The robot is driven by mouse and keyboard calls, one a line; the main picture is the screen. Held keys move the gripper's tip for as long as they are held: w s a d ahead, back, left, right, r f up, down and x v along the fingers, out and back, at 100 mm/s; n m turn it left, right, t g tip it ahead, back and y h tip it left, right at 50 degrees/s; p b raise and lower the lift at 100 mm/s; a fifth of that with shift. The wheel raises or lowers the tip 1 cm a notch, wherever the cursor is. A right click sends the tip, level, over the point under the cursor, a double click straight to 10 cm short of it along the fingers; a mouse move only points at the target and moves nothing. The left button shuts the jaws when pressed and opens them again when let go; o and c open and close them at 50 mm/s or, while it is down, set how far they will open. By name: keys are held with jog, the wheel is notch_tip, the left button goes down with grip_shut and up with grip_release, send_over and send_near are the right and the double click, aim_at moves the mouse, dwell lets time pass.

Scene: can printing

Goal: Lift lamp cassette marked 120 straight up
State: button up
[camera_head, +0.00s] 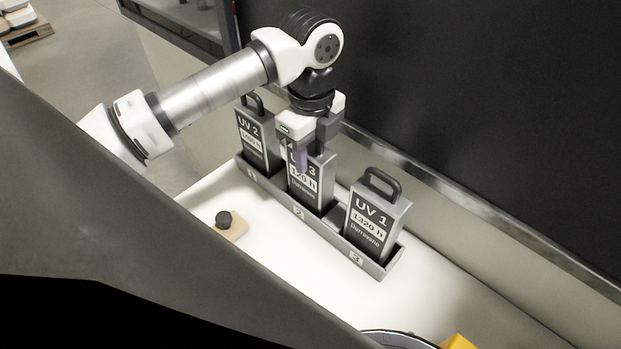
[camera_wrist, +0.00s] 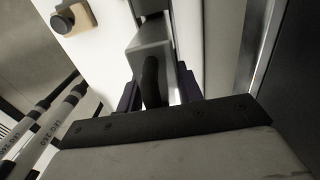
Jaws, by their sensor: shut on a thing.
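The lamp cassette marked UV 3 and 120 h (camera_head: 306,187) is a grey upright block in the middle slot, labelled 2, of a grey rack (camera_head: 327,228). My gripper (camera_head: 310,158) is above it and shut on its top handle, partly covering its UV 3 label. In the wrist view the dark handle (camera_wrist: 151,80) lies between the two fingers (camera_wrist: 156,92). The cassette's lower end is hidden inside the rack.
Cassette UV 2 (camera_head: 256,143) stands in slot 1 and UV 1, 1320 h (camera_head: 372,222) in slot 3, close on either side. A dark knob on a beige block (camera_head: 227,223) sits on the white surface (camera_head: 300,277). A dark wall with a metal rail (camera_head: 440,177) runs behind.

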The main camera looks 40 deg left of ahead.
grip_shut()
jog(key=shift+r, duration=0.15)
notch_tip(320, 180, up, 10)
jog(key=b, duration=0.2)
jog(key=shift+b, duration=0.3)
dwell(0.4)
